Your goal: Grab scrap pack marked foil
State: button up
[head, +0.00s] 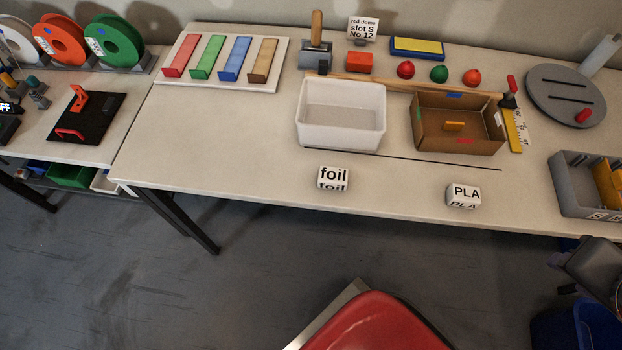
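A small white block marked "foil" (333,178) sits on the pale table top, near its front edge. It stands in front of the white bin, apart from it. A similar white block marked "PLA" (464,196) sits farther right near the same edge. A dark grey part, which looks like my gripper (585,275), shows at the lower right edge, cut off by the frame. It is well away from the foil pack, and I cannot make out its fingertips.
A white bin (341,148) and a cardboard box (461,145) stand behind the packs. A thin dark line runs along the table (240,185) behind the packs. A grey divided bin (570,200) stands at the right. The table left of the foil pack is clear.

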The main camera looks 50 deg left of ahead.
aim_at(333, 178)
jog(key=u, duration=1.6)
jog(key=k, duration=1.05)
jog(key=u, duration=0.25)
jog(key=i, duration=0.95)
jog(key=z, duration=0.05)
